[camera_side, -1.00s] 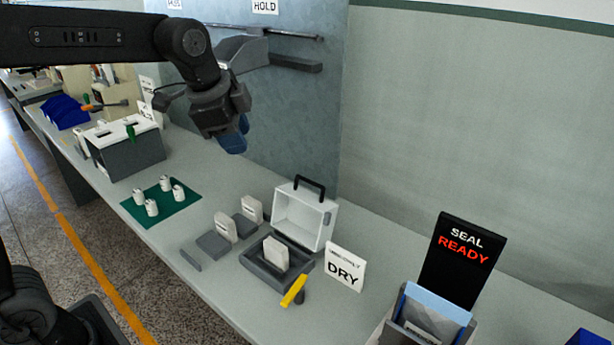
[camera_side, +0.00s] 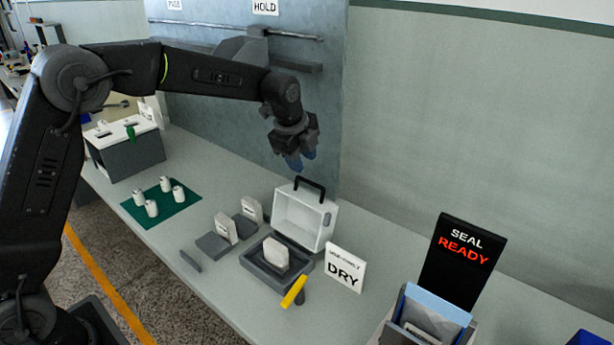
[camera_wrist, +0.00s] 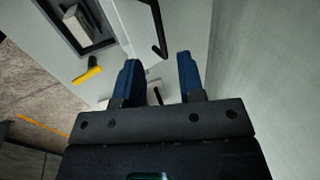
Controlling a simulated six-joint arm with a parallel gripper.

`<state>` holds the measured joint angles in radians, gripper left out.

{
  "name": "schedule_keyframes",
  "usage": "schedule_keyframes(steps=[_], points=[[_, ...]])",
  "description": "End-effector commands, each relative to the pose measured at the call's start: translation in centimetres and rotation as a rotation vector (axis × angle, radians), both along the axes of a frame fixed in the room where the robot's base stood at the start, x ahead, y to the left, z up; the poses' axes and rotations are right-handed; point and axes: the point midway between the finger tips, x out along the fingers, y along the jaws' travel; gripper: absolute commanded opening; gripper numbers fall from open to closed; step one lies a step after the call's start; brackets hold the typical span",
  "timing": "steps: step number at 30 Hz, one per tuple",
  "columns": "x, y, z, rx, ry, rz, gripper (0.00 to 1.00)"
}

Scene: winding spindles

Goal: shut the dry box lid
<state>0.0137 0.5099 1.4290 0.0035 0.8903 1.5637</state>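The dry box (camera_side: 272,272) is a dark grey open box on the bench, with a pale spool-like piece (camera_side: 275,256) standing in it. Its white lid (camera_side: 304,221) stands upright, open, at the back edge, with a black handle (camera_side: 309,184) on top. In the wrist view the handle (camera_wrist: 158,28) shows just beyond the fingers, and the box (camera_wrist: 88,42) is at upper left. My gripper (camera_side: 302,165) hangs above and behind the handle, apart from it. In the wrist view its blue fingers (camera_wrist: 158,82) are spread with nothing held between them.
A white DRY sign (camera_side: 344,268) and a yellow-handled tool (camera_side: 293,291) are right of and in front of the box. Grey stands with pale pieces (camera_side: 225,227) are at its left. The SEAL READY display (camera_side: 462,260) stands farther right. The wall panel (camera_side: 230,110) is behind.

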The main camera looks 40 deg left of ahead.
Motion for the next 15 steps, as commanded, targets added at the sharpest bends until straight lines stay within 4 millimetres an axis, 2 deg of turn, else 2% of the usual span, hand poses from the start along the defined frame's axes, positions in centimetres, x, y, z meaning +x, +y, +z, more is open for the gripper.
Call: schedule_keyframes(steps=[1,6,15], points=[[0.3,0.0,-1.1,0.000,0.004,0.000,0.36],[1.2,0.0,-3.9,0.001,0.002,0.001,0.36],[1.9,0.0,-5.9,0.001,-0.001,0.001,0.36]])
